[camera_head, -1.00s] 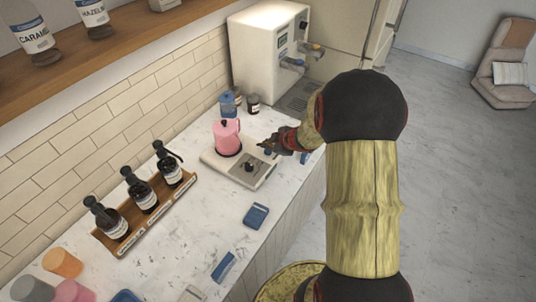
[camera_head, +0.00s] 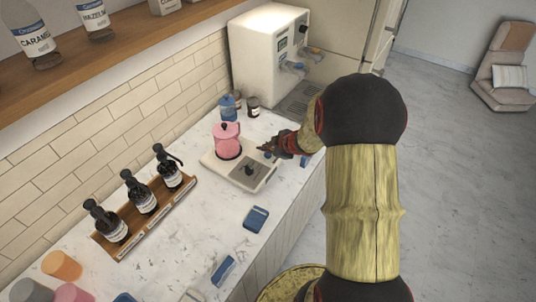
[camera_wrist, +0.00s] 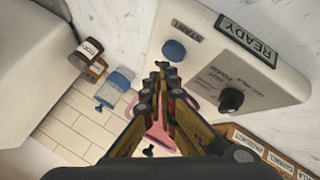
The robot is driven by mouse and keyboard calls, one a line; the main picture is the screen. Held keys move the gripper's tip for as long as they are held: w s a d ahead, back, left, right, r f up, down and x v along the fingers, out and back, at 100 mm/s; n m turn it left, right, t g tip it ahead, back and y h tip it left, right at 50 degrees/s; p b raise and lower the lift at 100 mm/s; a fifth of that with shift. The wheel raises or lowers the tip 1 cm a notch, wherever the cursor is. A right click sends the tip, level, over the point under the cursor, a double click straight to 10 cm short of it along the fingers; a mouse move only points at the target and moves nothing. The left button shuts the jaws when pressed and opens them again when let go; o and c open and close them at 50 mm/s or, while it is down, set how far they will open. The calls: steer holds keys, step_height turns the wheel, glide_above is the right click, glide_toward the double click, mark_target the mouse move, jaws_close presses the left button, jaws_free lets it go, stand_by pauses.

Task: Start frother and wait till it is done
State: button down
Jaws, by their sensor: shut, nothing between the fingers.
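The frother has a white base (camera_head: 262,184) on the marble counter. A pink jug (camera_head: 227,141) with a lid stands on its far-left end. In the wrist view, the base (camera_wrist: 275,75) carries a blue button (camera_wrist: 174,51) labelled START, a dark display (camera_wrist: 246,38) reading READY and a black knob (camera_wrist: 231,99). My gripper (camera_head: 262,150) is over the base's right side. In the wrist view my gripper (camera_wrist: 163,69) is shut and empty, its tips just short of the button in the picture. I cannot tell whether they touch it. The jug (camera_wrist: 158,138) is partly hidden behind the fingers.
A white machine (camera_head: 266,50) stands beyond the frother. A blue bottle (camera_head: 228,107) and dark jars (camera_head: 253,106) are near the wall. A wooden rack (camera_head: 155,221) holds pump bottles on the left. Cups and small blue items lie on the nearer counter.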

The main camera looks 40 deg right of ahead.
mark_target(267, 155)
steer(key=shift+f, duration=0.1)
stand_by(0.3)
steer(key=shift+f, duration=0.3)
steer(key=shift+f+b, duration=0.45)
steer(key=shift+f, duration=0.15)
stand_by(0.7)
steer(key=shift+r, duration=0.1)
steer(key=shift+r+p, duration=0.9)
steer(key=shift+p, duration=0.2)
steer(key=shift+r, duration=0.1)
step_height(267, 155, up, 5)
steer(key=p, duration=0.5)
stand_by(0.6)
